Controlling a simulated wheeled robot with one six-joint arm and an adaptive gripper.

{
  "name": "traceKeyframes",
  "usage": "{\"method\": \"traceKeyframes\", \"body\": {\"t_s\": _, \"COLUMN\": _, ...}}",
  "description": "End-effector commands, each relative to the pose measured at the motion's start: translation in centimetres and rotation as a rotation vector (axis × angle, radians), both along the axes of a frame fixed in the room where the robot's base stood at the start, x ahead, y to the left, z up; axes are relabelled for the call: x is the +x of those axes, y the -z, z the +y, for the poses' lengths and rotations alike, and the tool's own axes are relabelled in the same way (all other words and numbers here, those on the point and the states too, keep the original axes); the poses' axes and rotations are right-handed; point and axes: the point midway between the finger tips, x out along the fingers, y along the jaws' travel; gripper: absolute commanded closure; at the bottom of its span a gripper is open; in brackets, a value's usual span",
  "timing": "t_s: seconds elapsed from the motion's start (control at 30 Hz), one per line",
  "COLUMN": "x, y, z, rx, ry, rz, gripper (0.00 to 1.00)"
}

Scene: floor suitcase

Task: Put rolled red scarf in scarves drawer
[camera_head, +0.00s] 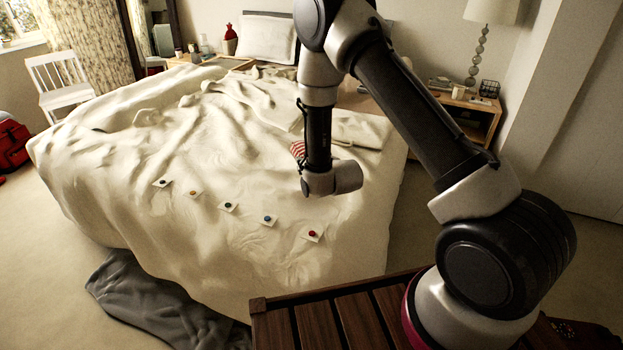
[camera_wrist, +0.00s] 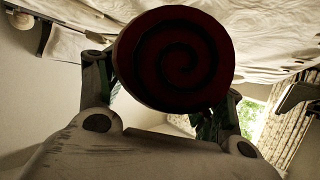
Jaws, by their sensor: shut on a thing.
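The rolled red scarf (camera_wrist: 175,60) shows its dark red spiral end in the wrist view, between the two fingers of my gripper (camera_wrist: 168,85). My gripper is shut on it. In the head view my wrist is over the bed, and my arm hides the gripper. A small red-and-white striped patch (camera_head: 298,149) shows beside my forearm there; I cannot tell whether it is part of the scarf. I cannot make out a scarves drawer in either view.
The large bed (camera_head: 90,160) has a rumpled cream cover and a row of several cards with coloured dots. A bedside table (camera_head: 470,103) with a lamp (camera_head: 480,45) stands back right. A white chair (camera_head: 65,85) and red bag (camera_head: 12,145) are left. Grey cloth (camera_head: 150,300) lies on the floor.

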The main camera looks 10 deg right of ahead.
Motion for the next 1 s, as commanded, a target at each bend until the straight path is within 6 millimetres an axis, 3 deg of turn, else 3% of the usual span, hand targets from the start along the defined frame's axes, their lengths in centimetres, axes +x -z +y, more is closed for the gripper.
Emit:
{"method": "traceKeyframes", "body": {"t_s": 0.1, "x": 0.7, "y": 1.5, "z": 0.2, "rx": -0.002, "ry": 0.0, "rz": 0.006, "gripper": 0.74}}
{"method": "traceKeyframes", "body": {"t_s": 0.6, "x": 0.6, "y": 8.9, "z": 0.2, "rx": -0.002, "ry": -0.001, "rz": 0.007, "gripper": 0.74}}
{"method": "traceKeyframes", "body": {"t_s": 1.0, "x": 0.7, "y": 9.7, "z": 0.2, "rx": -0.001, "ry": -0.001, "rz": 0.006, "gripper": 0.74}}
